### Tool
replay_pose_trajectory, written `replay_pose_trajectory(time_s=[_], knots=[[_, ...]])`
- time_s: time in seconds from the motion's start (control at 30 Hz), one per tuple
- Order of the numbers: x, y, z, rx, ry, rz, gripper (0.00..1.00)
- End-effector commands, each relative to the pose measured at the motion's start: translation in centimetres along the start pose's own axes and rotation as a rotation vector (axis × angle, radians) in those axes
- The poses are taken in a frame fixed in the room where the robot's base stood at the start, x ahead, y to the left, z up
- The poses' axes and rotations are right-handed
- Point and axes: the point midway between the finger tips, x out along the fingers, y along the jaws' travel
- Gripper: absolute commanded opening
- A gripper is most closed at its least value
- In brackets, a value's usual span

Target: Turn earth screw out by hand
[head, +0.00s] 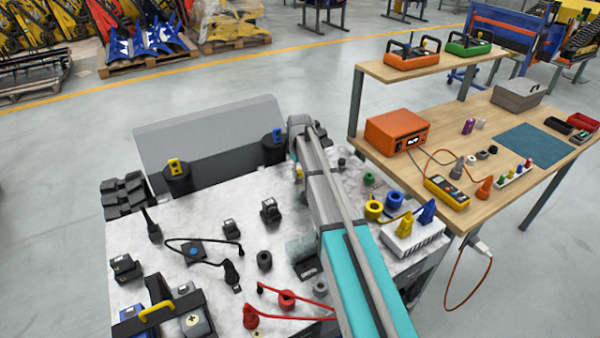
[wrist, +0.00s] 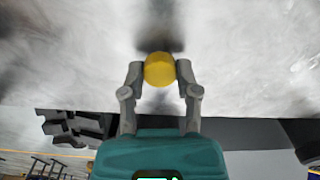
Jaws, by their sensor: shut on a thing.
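A round yellow knob (wrist: 159,70), which fits the earth screw, sits between the two grey fingers of my gripper (wrist: 160,76) in the wrist view. The fingers are shut on it from both sides. Behind it is a pale marbled surface with a dark blurred patch around the knob. The knob's shank and any thread are hidden.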

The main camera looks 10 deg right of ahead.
Motion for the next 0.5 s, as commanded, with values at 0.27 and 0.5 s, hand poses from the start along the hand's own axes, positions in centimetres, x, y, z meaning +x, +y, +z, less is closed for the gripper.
replay_pose_trajectory(time_s=[0.27, 0.5], knots=[[0.04, -0.06, 0.13, -0.003, -0.003, -0.001, 0.07], [0.04, -0.06, 0.13, -0.077, -0.003, -0.001, 0.07]])
